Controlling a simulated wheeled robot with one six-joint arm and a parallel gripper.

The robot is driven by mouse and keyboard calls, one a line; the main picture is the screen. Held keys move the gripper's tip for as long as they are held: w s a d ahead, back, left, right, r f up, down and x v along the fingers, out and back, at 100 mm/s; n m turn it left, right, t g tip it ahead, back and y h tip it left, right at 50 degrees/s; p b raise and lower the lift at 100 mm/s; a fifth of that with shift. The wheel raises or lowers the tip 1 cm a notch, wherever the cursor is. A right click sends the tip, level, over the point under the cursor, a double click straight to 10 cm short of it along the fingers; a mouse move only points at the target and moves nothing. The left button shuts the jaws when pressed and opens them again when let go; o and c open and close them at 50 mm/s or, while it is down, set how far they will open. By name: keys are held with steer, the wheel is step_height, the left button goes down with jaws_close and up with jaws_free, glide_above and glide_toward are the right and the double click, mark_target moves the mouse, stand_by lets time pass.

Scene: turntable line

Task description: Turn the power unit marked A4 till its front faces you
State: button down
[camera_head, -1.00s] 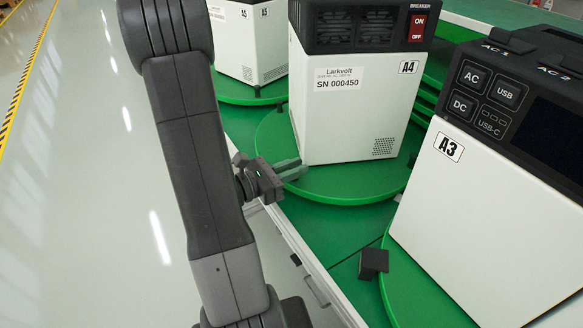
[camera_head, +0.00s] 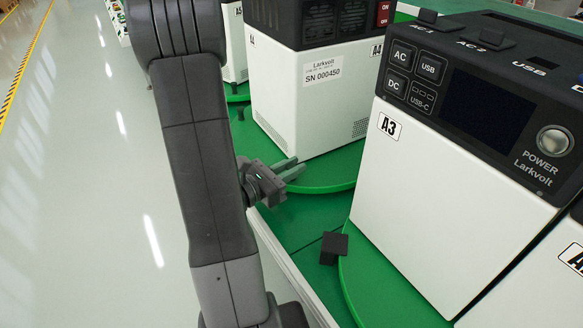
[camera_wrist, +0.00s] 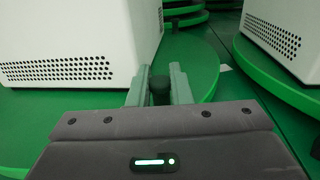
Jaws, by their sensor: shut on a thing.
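The power unit A4 (camera_head: 325,105) is a white box with a black top on a green turntable (camera_head: 325,180). Its face with the Larkvolt serial label and red breaker switch is toward me; a vented side shows at left. No front panel shows on it. My gripper (camera_head: 290,170) is low at the turntable's near edge, beside the unit. In the wrist view my gripper (camera_wrist: 158,88) has its fingers shut on a dark upright knob (camera_wrist: 160,91) at the green disc's rim. A white vented box, apparently A4 (camera_wrist: 65,45), stands just left beyond the fingers.
Unit A3 (camera_head: 440,170) stands close at right, its screen and power button showing, with a dark block (camera_head: 333,247) at its turntable's edge. Unit A5 (camera_head: 234,50) is partly hidden behind my arm. Open floor (camera_head: 90,200) lies at left.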

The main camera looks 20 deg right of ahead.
steer(key=c, duration=1.4)
jaws_free()
steer(key=shift+w, duration=0.1)
steer(key=shift+a, duration=0.1)
steer(key=shift+v, duration=6.85)
steer(key=shift+x, duration=4.55)
